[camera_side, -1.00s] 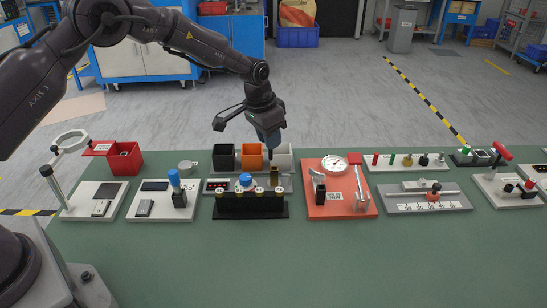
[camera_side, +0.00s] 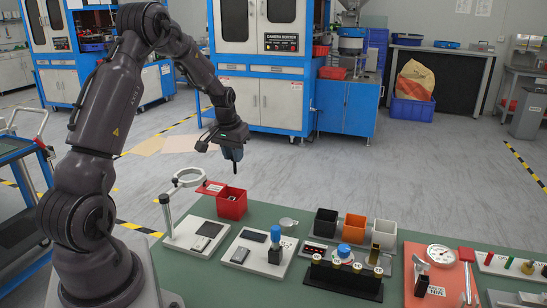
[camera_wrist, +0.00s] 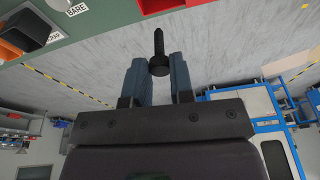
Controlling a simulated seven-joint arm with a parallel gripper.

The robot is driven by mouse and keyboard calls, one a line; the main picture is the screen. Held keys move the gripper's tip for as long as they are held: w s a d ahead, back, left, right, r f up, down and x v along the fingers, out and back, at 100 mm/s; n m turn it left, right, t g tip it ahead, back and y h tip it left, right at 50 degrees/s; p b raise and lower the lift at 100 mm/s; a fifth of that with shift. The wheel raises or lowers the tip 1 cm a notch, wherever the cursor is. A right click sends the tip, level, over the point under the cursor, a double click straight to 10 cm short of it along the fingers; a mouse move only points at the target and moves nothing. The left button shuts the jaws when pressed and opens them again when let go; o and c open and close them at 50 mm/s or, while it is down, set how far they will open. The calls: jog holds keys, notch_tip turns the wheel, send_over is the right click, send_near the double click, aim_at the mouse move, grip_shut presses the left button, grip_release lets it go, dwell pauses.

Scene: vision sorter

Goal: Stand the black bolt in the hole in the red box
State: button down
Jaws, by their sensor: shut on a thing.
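The black bolt (camera_wrist: 158,45) sits between the two blue fingers of my gripper (camera_wrist: 158,78), which is shut on it. Its head is by the fingers and its shank points away from the gripper. In the side view my gripper (camera_side: 233,155) is high above the table, and the bolt's dark tip (camera_side: 235,170) hangs below it. The red box (camera_side: 232,206) stands open-topped at the table's back left, below the gripper, with a clear gap between. Its red lid flap (camera_side: 210,187) lies to the left. The hole itself cannot be made out.
A ring magnifier on a post (camera_side: 188,178) stands just left of the red box. A small metal cup (camera_side: 288,222) is to its right, then black (camera_side: 326,222), orange (camera_side: 354,228) and white (camera_side: 384,233) bins. Vials stand in a black rack (camera_side: 345,281).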

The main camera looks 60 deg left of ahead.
notch_tip(320, 180, down, 7)
jog(key=s+n, duration=0.1)
jog(key=shift+s+d, duration=0.2)
jog(key=shift+s, duration=0.15)
dwell(0.4)
jog(key=shift+s+d+x, duration=0.1)
jog(key=shift+s+x, duration=0.05)
jog(key=shift+x, duration=0.75)
jog(key=shift+s+d+x, duration=0.1)
jog(key=shift+d+x, duration=0.05)
jog(key=shift+x, duration=0.7)
dwell(1.1)
jog(key=shift+f, duration=0.1)
jog(key=c, duration=0.8)
grip_release()
jog(key=shift+s, duration=0.1)
jog(key=shift+r, duration=0.45)
jog(key=shift+c, duration=0.2)
jog(key=shift+o, duration=1.1)
jog(key=shift+a+r, duration=0.1)
jog(key=shift+r, duration=0.55)
jog(key=shift+w+a+v, duration=0.15)
jog(key=shift+v, duration=0.8)
jog(key=shift+w+a+v, duration=0.1)
jog(key=shift+w+v, duration=0.05)
jog(key=shift+v, duration=0.85)
jog(key=shift+w+a+v, duration=0.15)
jog(key=shift+v, duration=0.8)
